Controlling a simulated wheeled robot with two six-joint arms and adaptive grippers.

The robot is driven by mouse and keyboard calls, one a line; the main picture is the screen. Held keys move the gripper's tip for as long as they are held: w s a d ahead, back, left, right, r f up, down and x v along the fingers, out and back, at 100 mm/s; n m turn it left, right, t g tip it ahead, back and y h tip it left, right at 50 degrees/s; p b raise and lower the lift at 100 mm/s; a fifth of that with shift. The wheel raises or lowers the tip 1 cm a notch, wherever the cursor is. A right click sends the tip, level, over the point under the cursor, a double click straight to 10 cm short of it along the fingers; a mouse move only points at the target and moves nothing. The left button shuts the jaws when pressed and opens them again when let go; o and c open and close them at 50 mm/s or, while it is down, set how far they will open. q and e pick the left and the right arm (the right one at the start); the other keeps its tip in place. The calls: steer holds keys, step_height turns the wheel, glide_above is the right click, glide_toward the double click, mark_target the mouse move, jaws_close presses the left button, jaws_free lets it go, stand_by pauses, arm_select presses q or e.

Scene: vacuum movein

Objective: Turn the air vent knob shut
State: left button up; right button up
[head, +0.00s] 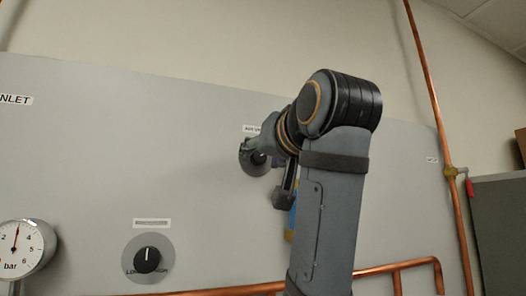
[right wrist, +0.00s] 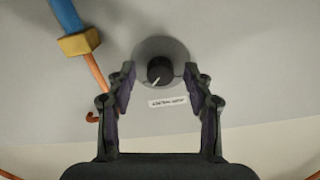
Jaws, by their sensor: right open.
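The air vent knob (head: 257,158) is black on a grey round plate on the grey wall panel, partly hidden by my right gripper (head: 264,170) in the head view. In the right wrist view the knob (right wrist: 160,69) shows whole, with a white pointer line running toward its lower left. A small white label (right wrist: 168,102) sits under it there, too small to read surely. My right gripper (right wrist: 160,72) is open, one finger on each side of the knob, with gaps showing between fingers and knob. My left gripper is not in view.
A second black knob (head: 147,260) with its pointer up is lower on the panel (head: 120,160). A pressure gauge (head: 20,245) is at the lower left. Copper pipes run along the bottom and right (head: 440,130).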

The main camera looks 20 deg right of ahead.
jaws_close()
steer(key=n+b, duration=0.3)
steer(key=shift+f+n, duration=0.15)
steer(key=shift+n, duration=0.15)
steer(key=n+b, duration=0.2)
steer(key=n, duration=0.2)
steer(key=shift+d+n+b, duration=0.1)
steer(key=shift+n+b, duration=0.2)
steer(key=shift+b, duration=0.1)
steer(key=n+b, duration=0.2)
steer(key=n, duration=0.2)
steer(key=shift+n, duration=0.3)
steer(key=n, duration=0.2)
steer(key=n+b, duration=0.1)
steer(key=n, duration=0.1)
steer(key=shift+r+n, duration=0.2)
steer(key=shift+n, duration=0.5)
